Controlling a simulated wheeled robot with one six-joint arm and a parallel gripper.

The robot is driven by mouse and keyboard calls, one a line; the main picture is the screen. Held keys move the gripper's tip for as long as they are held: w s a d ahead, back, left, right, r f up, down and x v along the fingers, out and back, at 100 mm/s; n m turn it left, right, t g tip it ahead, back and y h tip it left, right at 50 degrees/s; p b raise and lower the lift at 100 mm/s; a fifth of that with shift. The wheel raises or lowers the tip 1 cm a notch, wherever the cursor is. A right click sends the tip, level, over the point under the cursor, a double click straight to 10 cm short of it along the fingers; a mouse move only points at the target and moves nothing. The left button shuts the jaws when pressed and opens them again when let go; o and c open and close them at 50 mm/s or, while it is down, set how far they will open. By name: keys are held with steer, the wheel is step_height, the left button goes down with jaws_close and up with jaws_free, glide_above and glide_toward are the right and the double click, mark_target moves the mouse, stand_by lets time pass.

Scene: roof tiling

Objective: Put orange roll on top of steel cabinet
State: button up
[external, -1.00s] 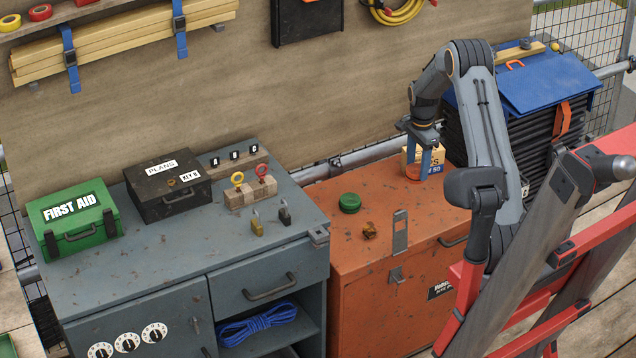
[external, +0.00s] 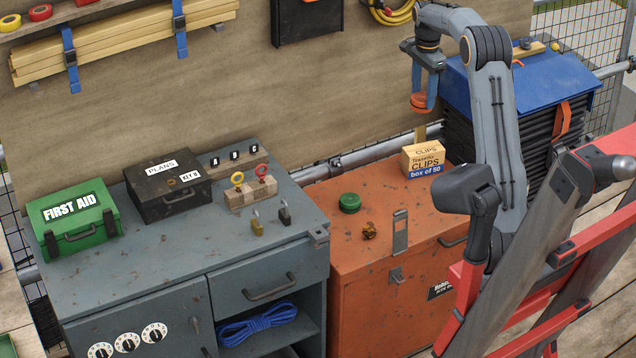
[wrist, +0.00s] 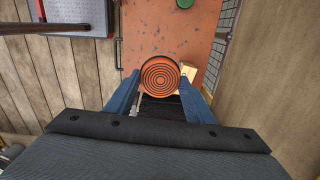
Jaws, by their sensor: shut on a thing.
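My gripper (external: 423,95) is shut on the orange roll (external: 421,102) and holds it in the air above the rear of the orange chest. In the wrist view the roll (wrist: 160,73) shows its ringed round face between the two blue fingers. The steel cabinet (external: 130,265) is the grey-blue one at the left, apart from the roll. Its top has free patches at the front and left of the middle.
On the cabinet are a green first aid box (external: 75,222), a black plans box (external: 165,183), a wooden block with rings (external: 250,192) and two padlocks (external: 257,227). The orange chest (external: 375,290) bears a green lid (external: 349,203) and a clips box (external: 424,160).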

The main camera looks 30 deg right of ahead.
steer(key=shift+w+r, duration=0.1)
steer(key=shift+r, duration=0.85)
steer(key=w+a+n+p, duration=0.1)
steer(key=w+a+n, duration=0.15)
steer(key=a, duration=1.25)
steer(key=w+a+n, duration=0.2)
steer(key=w+a, duration=0.2)
steer(key=a, duration=1.2)
steer(key=w+a+n+p, duration=0.1)
steer(key=w+a+n, duration=0.15)
steer(key=a, duration=1.25)
steer(key=s+a+n, duration=0.1)
steer(key=s+a, duration=0.5)
steer(key=a, duration=0.6)
steer(key=s+a+n+p, duration=0.15)
steer(key=s+a, duration=0.35)
steer(key=a, duration=0.6)
steer(key=s+a+n, duration=0.2)
steer(key=s+a, duration=0.4)
steer(key=a, duration=0.6)
steer(key=f, duration=0.7)
steer(key=f+p, duration=0.1)
steer(key=f, duration=0.3)
steer(key=shift+w+d+f, duration=0.25)
steer(key=shift+f+p, duration=0.55)
steer(key=shift+f, duration=1.45)
